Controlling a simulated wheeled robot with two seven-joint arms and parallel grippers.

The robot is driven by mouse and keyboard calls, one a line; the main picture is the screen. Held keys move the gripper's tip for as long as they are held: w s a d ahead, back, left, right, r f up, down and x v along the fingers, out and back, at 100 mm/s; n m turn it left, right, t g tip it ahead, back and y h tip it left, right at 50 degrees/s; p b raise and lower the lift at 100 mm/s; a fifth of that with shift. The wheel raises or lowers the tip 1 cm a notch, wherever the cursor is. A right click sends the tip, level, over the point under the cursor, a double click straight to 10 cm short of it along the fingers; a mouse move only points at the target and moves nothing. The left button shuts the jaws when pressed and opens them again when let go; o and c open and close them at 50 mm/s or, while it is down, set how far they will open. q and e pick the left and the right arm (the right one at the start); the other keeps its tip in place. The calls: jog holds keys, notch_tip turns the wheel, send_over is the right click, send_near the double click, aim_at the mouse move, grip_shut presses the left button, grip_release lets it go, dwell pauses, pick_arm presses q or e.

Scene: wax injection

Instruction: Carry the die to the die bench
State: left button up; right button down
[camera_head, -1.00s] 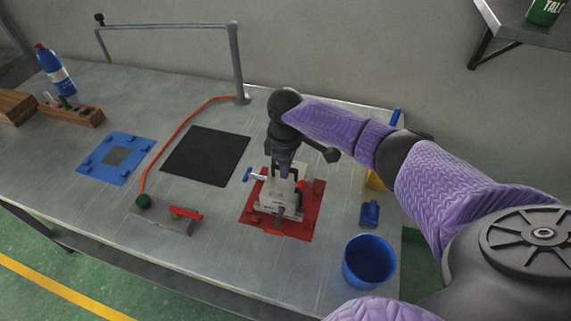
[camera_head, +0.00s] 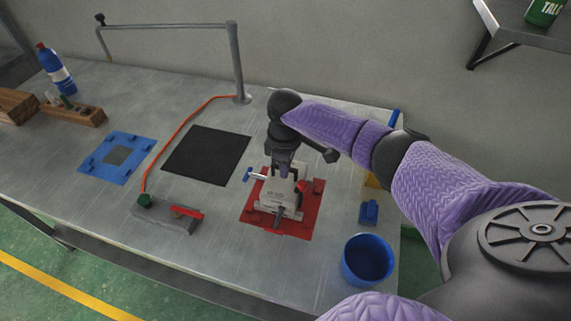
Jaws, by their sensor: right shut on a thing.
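The die (camera_head: 273,198) is a pale grey metal block with a blue-ended handle on its left and a dark knob at its front. It sits at the red mat (camera_head: 299,226) on the metal workbench. My right gripper (camera_head: 283,175) comes down from above and is shut on the upper part of the die. I cannot tell whether the die touches the mat or is just above it. My left gripper is not in view.
A black mat (camera_head: 206,156) and a blue fixture plate (camera_head: 115,156) lie to the left. A grey block with a red lever (camera_head: 185,211) stands at the front. A blue cup (camera_head: 368,260) is at the right. A post frame (camera_head: 237,62) rises at the back.

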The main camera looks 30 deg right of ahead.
jog(key=shift+f+b, duration=0.3)
jog(key=shift+f, duration=0.15)
jog(key=shift+f+b, duration=0.4)
jog(key=shift+f, duration=0.2)
jog(key=c, duration=0.6)
grip_release()
notch_tip(320, 180, up, 9)
jog(key=p, duration=0.2)
jog(key=shift+p, duration=0.4)
jog(key=shift+r, duration=0.5)
jog(key=shift+f, duration=0.1)
